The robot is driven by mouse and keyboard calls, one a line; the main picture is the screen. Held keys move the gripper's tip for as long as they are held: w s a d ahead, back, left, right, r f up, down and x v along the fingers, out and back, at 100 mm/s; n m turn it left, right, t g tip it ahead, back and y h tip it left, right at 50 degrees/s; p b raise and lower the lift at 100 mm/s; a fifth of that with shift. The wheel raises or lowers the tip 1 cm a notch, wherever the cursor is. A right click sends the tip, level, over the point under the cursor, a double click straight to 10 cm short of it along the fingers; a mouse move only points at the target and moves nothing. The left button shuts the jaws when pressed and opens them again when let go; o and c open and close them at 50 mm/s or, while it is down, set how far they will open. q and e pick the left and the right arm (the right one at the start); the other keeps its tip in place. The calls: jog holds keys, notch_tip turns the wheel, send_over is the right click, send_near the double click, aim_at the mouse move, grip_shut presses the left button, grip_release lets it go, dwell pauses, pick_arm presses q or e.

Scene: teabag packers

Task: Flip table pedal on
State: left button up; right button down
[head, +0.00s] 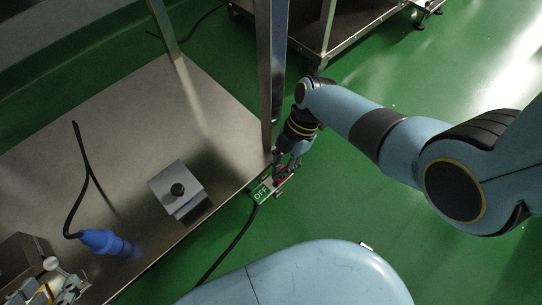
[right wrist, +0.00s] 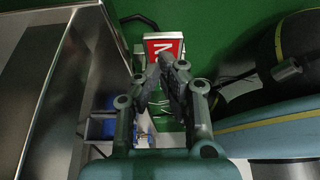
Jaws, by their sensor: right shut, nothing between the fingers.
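The table pedal (head: 262,192) lies on the green floor by the sheet-metal table's front edge. Its green half reads OFF, and a red part shows behind the fingers. In the right wrist view the pedal's red end (right wrist: 163,43) shows a white letter N, the rest of its label hidden. My right gripper (head: 281,172) is shut and empty, pointing down over the red half; it also shows in the right wrist view (right wrist: 165,70). I cannot tell whether it touches the pedal. What looks like my left gripper (head: 62,287) is at the lower left corner, partly cut off.
The metal table (head: 110,120) fills the left, with a metal box with a black knob (head: 178,190) and a blue cylinder with a black cable (head: 103,242) on it. A table leg (head: 272,70) stands close behind the pedal. Green floor (head: 345,200) is open to the right.

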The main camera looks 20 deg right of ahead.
jog(key=shift+d+f, duration=0.15)
pick_arm(q)
jog(key=shift+w+f, duration=0.1)
jog(key=shift+w, duration=0.15)
pick_arm(e)
jog(key=shift+w+d+f, duration=0.15)
jog(key=shift+d+f, duration=0.2)
jog(key=shift+f, duration=0.2)
pick_arm(q)
jog(key=shift+s, duration=0.1)
